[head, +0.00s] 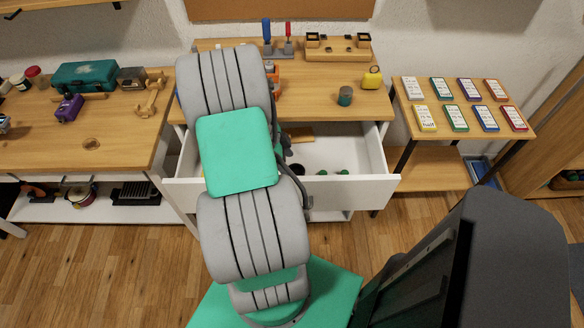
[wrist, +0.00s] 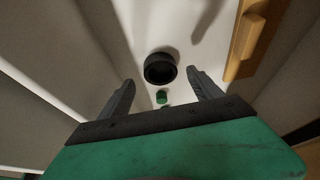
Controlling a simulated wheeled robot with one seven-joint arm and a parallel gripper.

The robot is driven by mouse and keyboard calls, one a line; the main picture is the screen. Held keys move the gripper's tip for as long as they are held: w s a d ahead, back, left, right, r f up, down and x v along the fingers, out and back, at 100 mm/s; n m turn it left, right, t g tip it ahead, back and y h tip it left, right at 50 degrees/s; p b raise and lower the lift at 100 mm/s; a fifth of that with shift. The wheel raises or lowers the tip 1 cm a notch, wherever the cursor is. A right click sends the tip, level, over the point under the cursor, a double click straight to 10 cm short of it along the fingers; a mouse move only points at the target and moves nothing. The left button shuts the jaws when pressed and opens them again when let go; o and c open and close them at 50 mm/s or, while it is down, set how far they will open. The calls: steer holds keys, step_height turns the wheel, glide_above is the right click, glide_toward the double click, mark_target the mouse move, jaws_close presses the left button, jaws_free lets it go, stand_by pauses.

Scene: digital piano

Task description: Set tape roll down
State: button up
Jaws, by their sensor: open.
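The tape roll, a black ring (wrist: 173,67), lies on the white floor of the open drawer (head: 375,186). In the wrist view it is just beyond my fingertips and roughly centred between them. In the head view a dark round shape (head: 297,168), which looks like the same roll, shows in the drawer. My gripper (wrist: 161,77) is open, with a finger on each side and nothing held. I cannot tell how high it is above the drawer floor.
Small green items (head: 322,172) lie in the drawer near its front; one shows near my gripper (wrist: 162,97). A wooden block (wrist: 250,40) lies to the right in the wrist view. Drawer walls stand around. The workbench top (head: 310,103) overhangs behind.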

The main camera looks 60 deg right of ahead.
steer(key=v, duration=0.9)
steer(key=w+a+r+n+t, duration=0.1)
steer(key=w+a+r+n, duration=0.2)
steer(key=a+n, duration=0.3)
steer(key=w+a+r+n+t, duration=0.2)
steer(key=w+a+r+n, duration=0.1)
steer(key=w+a+n, duration=0.2)
steer(key=w+a+r+n+t, duration=0.2)
steer(key=w+a+n, duration=0.3)
steer(key=a, duration=0.4)
steer(key=shift+a+r+n, duration=0.1)
steer(key=shift+r+n, duration=0.3)
steer(key=shift+n, duration=0.4)
steer(key=s+a+r+n+t+y, duration=0.2)
steer(key=a+n, duration=1)
steer(key=a, duration=0.3)
steer(key=shift+r+n, duration=0.3)
steer(key=shift+r, duration=0.1)
steer(key=shift+s, duration=0.15)
